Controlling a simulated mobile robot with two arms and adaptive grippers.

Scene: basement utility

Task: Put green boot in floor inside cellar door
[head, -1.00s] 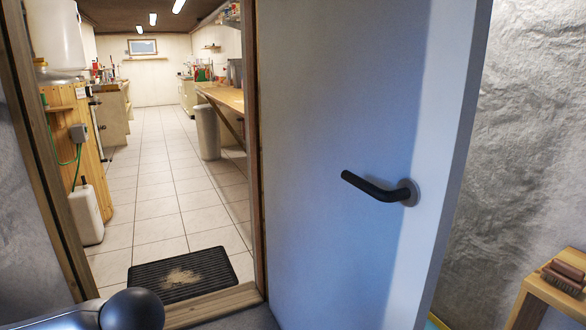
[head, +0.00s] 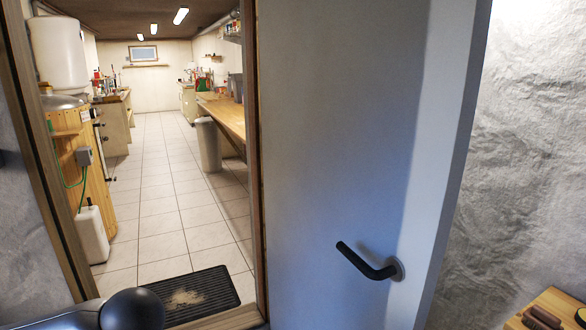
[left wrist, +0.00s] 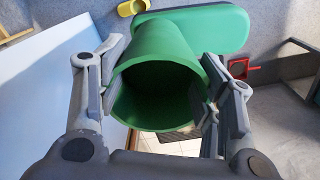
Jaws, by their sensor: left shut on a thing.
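The green boot (left wrist: 160,55) shows in the left wrist view, its open top facing the camera and its sole part at upper right. My left gripper (left wrist: 163,92) is shut on it, with a finger pressed on each side of the shaft. The boot does not show in the head view, where only a rounded part of my arm is at the bottom left. The cellar door (head: 350,140) stands open at the right of the doorway, with a black handle (head: 369,262). The tiled floor (head: 165,215) inside is visible through the doorway. My right gripper is not in view.
A black mat (head: 205,293) lies just inside the doorway. A white canister (head: 91,235) stands at the left and a grey bin (head: 208,146) at the right; tiles between are clear. A wooden bench (head: 552,312) is at lower right. The left wrist view shows a small red item (left wrist: 242,69).

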